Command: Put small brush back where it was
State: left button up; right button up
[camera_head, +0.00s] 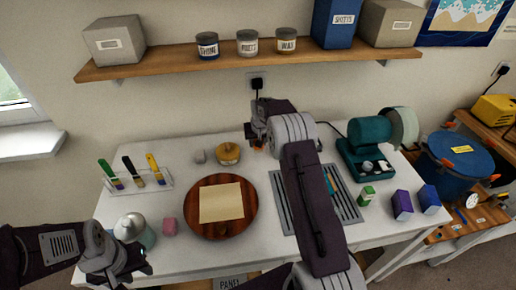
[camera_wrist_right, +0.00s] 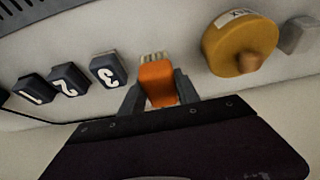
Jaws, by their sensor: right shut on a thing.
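The small brush (camera_wrist_right: 157,82) has an orange body and a short pale bristle end. My right gripper (camera_wrist_right: 155,92) is shut on it, with one grey finger on each side. In the head view my right gripper (camera_head: 261,144) is over the back of the white table, and only a bit of orange shows below it. A clear rack (camera_head: 143,184) at the left holds green, black and yellow-handled brushes.
Dark blocks numbered 1, 2 and 3 (camera_wrist_right: 108,68) stand left of the brush. A round yellow-brown lidded thing (camera_head: 228,154) is nearby. A round wooden board (camera_head: 190,222) bears a paper sheet. My right arm hides part of the grooved mat (camera_head: 347,211).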

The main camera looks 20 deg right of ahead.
aim_at(258, 149)
jog(key=shift+f+p, duration=0.3)
jog(key=shift+f, duration=1.7)
jog(key=shift+f, duration=0.15)
jog(key=o, duration=1.2)
jog(key=shift+r, duration=0.4)
jog(key=v, duration=1.1)
jog(key=shift+s+r+b, duration=0.25)
jog(key=shift+s+b, duration=0.1)
jog(key=shift+b, duration=0.1)
